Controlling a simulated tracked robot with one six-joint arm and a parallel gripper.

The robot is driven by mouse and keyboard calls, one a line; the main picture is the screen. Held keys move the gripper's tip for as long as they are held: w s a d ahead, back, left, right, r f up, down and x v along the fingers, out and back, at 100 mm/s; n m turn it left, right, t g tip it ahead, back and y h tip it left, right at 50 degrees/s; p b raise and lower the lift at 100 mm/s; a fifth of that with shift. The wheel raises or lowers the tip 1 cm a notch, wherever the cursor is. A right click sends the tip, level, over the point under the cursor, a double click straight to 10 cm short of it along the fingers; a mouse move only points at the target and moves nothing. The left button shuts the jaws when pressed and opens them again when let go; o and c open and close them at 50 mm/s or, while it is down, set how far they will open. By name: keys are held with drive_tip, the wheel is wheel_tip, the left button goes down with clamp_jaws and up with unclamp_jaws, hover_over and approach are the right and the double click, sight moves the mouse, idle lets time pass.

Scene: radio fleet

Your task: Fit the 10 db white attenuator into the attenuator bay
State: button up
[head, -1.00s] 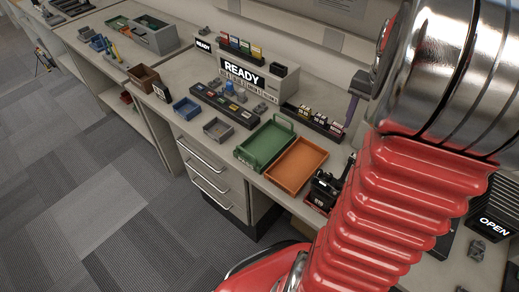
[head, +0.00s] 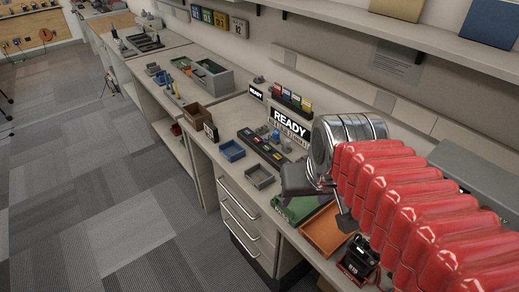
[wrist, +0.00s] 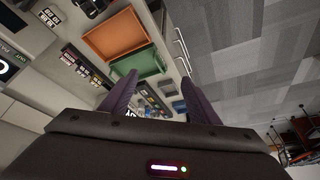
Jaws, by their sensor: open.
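I cannot make out which piece is the 10 db white attenuator. A dark rack of small pale and coloured blocks (wrist: 85,68) shows in the wrist view, too small to read; my arm hides that spot in the head view. A bench unit with a READY display (head: 291,127) has a row of small labels under the screen; I cannot tell whether the attenuator bay is there. My gripper (wrist: 158,78) is open and empty, its two purple fingers spread apart. In the head view it hangs above the trays, in front of the unit.
A green tray (wrist: 140,62) and an orange tray (head: 326,233) lie side by side near the bench front. A dark strip of coloured modules (head: 264,148), a blue bin (head: 232,151), a grey bin (head: 259,175) and a black device (head: 358,259) stand around them.

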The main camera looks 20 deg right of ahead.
drive_tip(key=a, duration=0.1)
drive_tip(key=s+a+n, duration=0.1)
drive_tip(key=a, duration=0.1)
drive_tip(key=s+a+n, duration=0.1)
drive_tip(key=shift+s+a+t+y, duration=0.25)
drive_tip(key=shift+a+t+y, duration=0.05)
drive_tip(key=shift+t+y, duration=0.1)
drive_tip(key=shift+c, duration=0.3)
